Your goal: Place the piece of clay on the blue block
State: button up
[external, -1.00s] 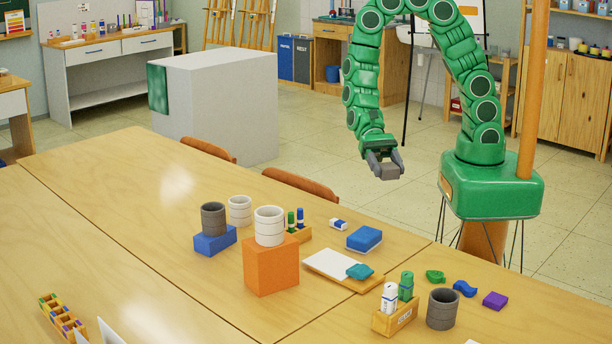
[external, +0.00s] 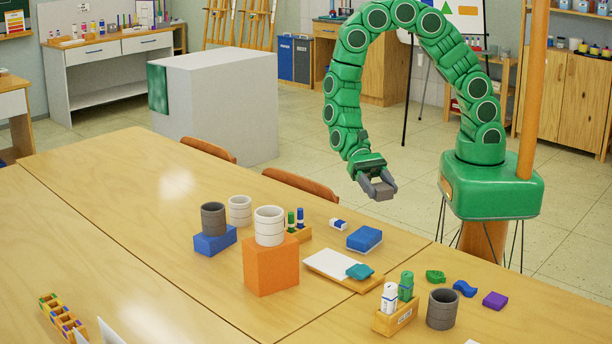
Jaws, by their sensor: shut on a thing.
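My gripper (external: 378,189) hangs in the air past the far edge of the table, right of its middle. It is shut on a small grey piece (external: 384,191), which may be the clay; the jaws partly hide it. A blue block (external: 214,241) stands on the table at left centre with a dark grey cup (external: 213,218) on top. A flatter blue block with a pale base (external: 364,239) lies below my gripper in the picture. A teal lump (external: 359,271) lies on a white-topped board (external: 330,263).
An orange block (external: 271,268) bears a white cup (external: 269,226); another white cup (external: 240,210) stands behind. A wooden bottle holder (external: 395,320) and a grey cup (external: 442,309) stand at front right, near green, blue and purple (external: 495,300) pieces. The table's left is mostly clear.

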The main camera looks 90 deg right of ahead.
send_over(363, 233)
jog(key=shift+s+d+f, duration=0.1)
jog(key=shift+f, duration=1.35)
jog(key=shift+s+d+f, duration=0.1)
jog(key=shift+f, duration=1.3)
jog(key=shift+w+a+f, duration=0.15)
jog(key=shift+f, duration=1.5)
jog(key=shift+f, duration=0.1)
jog(key=o, duration=1.2)
jog(key=shift+c, duration=0.2)
